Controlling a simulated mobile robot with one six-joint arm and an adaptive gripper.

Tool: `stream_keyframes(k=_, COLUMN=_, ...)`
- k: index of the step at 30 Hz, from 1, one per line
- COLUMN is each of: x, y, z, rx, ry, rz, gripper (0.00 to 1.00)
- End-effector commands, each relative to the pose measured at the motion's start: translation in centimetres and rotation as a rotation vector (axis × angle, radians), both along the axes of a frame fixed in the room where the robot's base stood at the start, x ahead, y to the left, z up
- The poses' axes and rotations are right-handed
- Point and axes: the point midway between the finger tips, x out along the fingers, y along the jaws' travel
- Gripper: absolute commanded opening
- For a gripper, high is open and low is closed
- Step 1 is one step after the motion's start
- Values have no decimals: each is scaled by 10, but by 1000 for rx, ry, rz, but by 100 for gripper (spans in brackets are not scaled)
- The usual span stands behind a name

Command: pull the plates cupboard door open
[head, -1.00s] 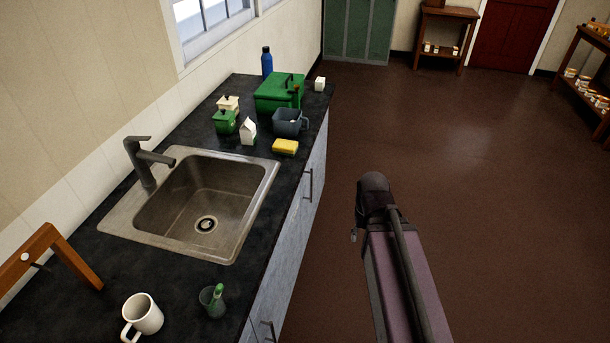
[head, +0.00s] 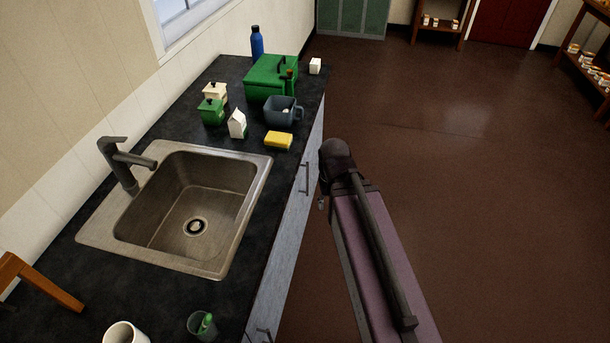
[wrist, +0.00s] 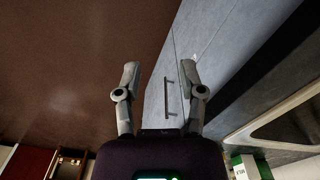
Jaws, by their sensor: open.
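The grey cupboard front (head: 285,232) runs below the dark counter, with a dark bar handle (head: 306,177) on its far part and another handle (head: 264,335) near the bottom edge. No label shows which door is the plates cupboard. In the wrist view, my gripper (wrist: 163,82) is open and empty. One bar handle (wrist: 169,97) appears between its fingers, closer to the right finger. The grey door face (wrist: 160,75) lies beyond the handle, and I cannot tell the remaining gap. In the head view my arm stands beside the cupboard front and the fingers are mostly hidden.
The counter (head: 235,262) holds a sink (head: 190,210), a green box (head: 270,82), a yellow sponge (head: 278,140), a grey-blue mug (head: 281,111) and a white mug (head: 124,334). Brown floor (head: 450,200) to the right is clear.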

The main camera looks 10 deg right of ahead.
Motion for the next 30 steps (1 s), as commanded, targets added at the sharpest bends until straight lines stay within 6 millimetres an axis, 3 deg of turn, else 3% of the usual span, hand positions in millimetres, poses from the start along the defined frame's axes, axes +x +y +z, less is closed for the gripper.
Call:
stream_keyframes(k=11, x=0, y=0, z=-1, rx=2, ry=0, rz=-3, gripper=51)
stream_keyframes(k=16, x=5, y=1, z=-11, rx=28, ry=-3, rz=-34, gripper=51)
stream_keyframes(k=30, x=50, y=16, z=-83, rx=301, ry=-3, rz=-375, gripper=51)
